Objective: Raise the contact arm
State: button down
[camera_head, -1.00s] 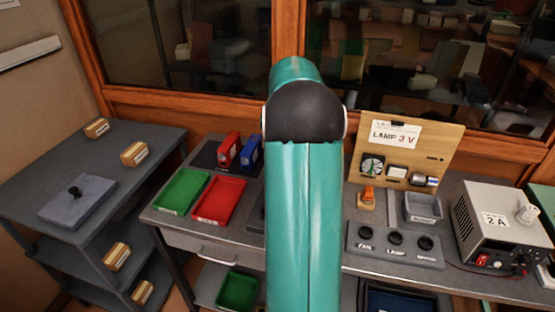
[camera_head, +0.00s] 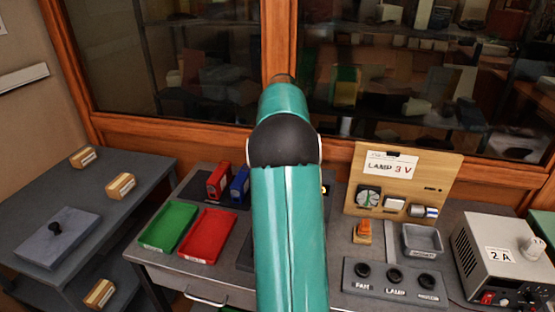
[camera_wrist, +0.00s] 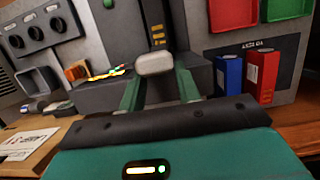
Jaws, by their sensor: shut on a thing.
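In the wrist view, my gripper (camera_wrist: 158,88) has its two green fingers around a pale rounded knob (camera_wrist: 154,64), shut on it. A grey bar, which looks like the contact arm (camera_wrist: 149,14), runs from the knob toward the top of the picture. A dark panel with yellow marks (camera_wrist: 158,38) stands behind it. The contact arm's angle is hard to tell from here. In the head view, my own teal arm hides the gripper, the knob and the contact arm.
Red (camera_head: 218,181) and blue (camera_head: 239,182) blocks stand left of my arm, behind green (camera_head: 166,227) and red (camera_head: 206,236) trays. To the right are a lamp board (camera_head: 403,184), a knob panel (camera_head: 394,284), a grey bin (camera_head: 422,240) and a power supply (camera_head: 500,254).

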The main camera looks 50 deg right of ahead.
jog(key=shift+d, duration=0.2)
dwell(0.4)
jog(key=c, duration=1)
grip_release()
jog(key=shift+w+d+f, duration=0.15)
